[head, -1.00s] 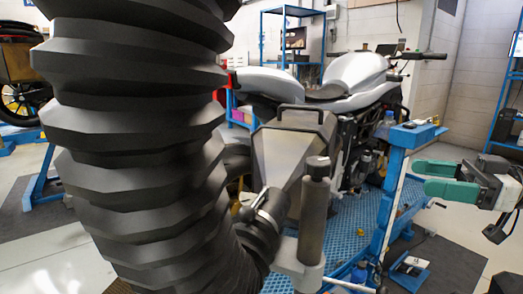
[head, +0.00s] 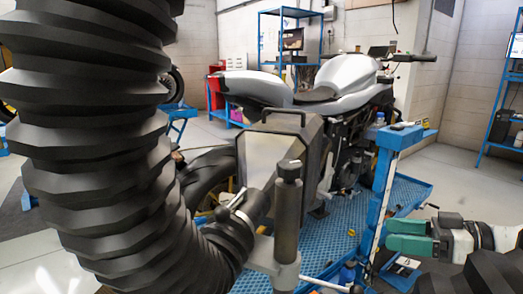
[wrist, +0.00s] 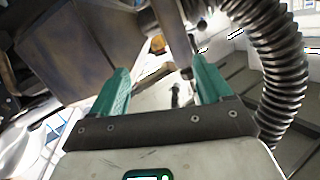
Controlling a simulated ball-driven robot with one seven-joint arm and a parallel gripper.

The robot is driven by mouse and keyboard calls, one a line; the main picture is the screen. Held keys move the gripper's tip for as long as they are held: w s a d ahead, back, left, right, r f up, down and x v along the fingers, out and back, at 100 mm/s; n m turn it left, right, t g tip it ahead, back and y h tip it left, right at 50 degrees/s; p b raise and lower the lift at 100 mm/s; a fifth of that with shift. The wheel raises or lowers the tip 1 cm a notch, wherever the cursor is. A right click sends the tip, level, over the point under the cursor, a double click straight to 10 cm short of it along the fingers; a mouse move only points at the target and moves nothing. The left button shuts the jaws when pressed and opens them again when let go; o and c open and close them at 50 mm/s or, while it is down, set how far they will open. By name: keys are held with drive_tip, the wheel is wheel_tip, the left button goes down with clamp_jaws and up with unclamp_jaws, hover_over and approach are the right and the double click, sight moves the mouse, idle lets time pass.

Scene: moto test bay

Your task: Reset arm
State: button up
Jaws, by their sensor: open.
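My gripper (head: 389,234) shows at the right of the head view, with two teal fingers pointing left. They are apart with nothing between them. The fingers also show in the wrist view (wrist: 160,70), spread with a clear gap. My arm behind the gripper is partly cut off by the picture's lower right edge.
A silver motorcycle (head: 345,73) stands on a blue perforated platform (head: 395,195). A blue post (head: 383,180) with small items on top stands left of my gripper. Blue shelving (head: 500,95) stands at the right.

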drive_tip(key=s+a+f+m+g+h+p, duration=0.1)
drive_tip(key=s+a+f+m+h, duration=0.1)
drive_tip(key=s+f, duration=0.35)
drive_tip(key=s+a+f+m+h+p, duration=0.1)
drive_tip(key=s+f+m+h, duration=0.1)
drive_tip(key=f, duration=0.7)
drive_tip(key=s+a+f+m+g+h+p, duration=0.1)
drive_tip(key=s+a+f+m+h+p, duration=0.2)
drive_tip(key=f, duration=0.4)
drive_tip(key=s+d+f+m+g+h, duration=0.1)
drive_tip(key=s+d+f+h, duration=0.1)
drive_tip(key=s, duration=0.6)
drive_tip(key=s+d+f+m+g+h+p, duration=0.1)
drive_tip(key=s+d+f+h, duration=0.1)
drive_tip(key=s, duration=0.6)
drive_tip(key=s+d+f+m+g+h, duration=0.1)
drive_tip(key=s+d+f+g+h, duration=0.1)
drive_tip(key=s, duration=0.7)
drive_tip(key=shift+d+h+p, duration=0.25)
drive_tip(key=shift+h+p, duration=0.15)
drive_tip(key=shift+h, duration=0.3)
